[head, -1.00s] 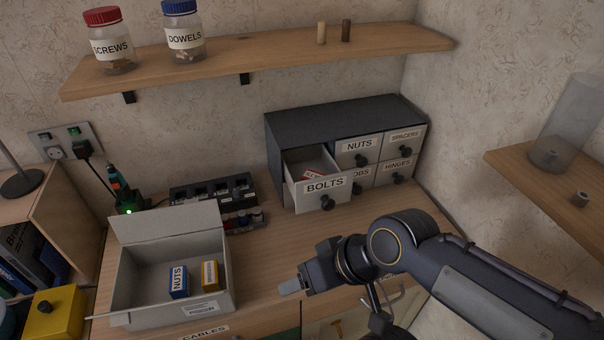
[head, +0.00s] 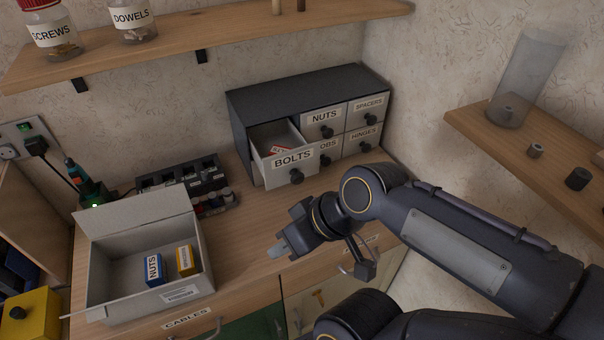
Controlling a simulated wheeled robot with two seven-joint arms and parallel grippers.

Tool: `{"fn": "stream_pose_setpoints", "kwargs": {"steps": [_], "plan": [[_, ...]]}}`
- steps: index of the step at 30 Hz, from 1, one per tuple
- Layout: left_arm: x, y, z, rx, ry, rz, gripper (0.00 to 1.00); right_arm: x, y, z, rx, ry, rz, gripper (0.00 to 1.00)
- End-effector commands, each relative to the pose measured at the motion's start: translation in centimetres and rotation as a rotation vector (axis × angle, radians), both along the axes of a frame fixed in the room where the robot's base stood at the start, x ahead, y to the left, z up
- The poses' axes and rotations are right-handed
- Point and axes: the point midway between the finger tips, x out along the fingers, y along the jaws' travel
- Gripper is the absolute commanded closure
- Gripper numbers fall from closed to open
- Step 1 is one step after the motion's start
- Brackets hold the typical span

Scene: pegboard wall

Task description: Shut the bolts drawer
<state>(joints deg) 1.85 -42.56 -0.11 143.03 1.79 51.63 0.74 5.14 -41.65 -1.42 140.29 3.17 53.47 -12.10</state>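The bolts drawer (head: 282,162) is the upper left drawer of the dark cabinet (head: 305,92). It stands pulled out, with a red and white item inside, a BOLTS label and a dark round knob (head: 297,176) on its front. My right gripper (head: 278,252) is in front of the drawer and lower in the picture, over the bench's front part, apart from the knob. Its fingertips point left and look close together, but I cannot tell whether they are shut. It holds nothing that I can see. My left gripper is not in view.
An open grey box (head: 100,283) with small blue and yellow boxes stands on the bench left of my gripper. The other cabinet drawers look shut. A shelf (head: 470,130) with a clear cylinder is at right.

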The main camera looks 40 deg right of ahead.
Motion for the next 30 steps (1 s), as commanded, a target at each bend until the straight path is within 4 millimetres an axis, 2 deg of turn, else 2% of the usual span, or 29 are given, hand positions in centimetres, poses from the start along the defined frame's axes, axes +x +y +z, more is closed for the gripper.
{"fn": "stream_pose_setpoints", "kwargs": {"steps": [1,7,18,24,30], "plan": [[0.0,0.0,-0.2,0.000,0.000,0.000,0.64,0.3,-0.9,0.3,-0.031,-0.020,0.041,0.75],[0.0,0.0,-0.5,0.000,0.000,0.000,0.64,1.1,-5.2,2.2,-0.210,-0.143,0.312,1.00],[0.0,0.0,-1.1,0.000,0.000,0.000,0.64,0.6,-13.0,5.3,-0.576,-0.346,0.781,1.00],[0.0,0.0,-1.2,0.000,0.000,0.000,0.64,0.2,-14.7,5.9,-0.673,-0.388,0.900,1.00],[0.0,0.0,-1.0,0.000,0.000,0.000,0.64,1.0,-14.4,4.8,-0.682,-0.394,0.920,1.00]]}}
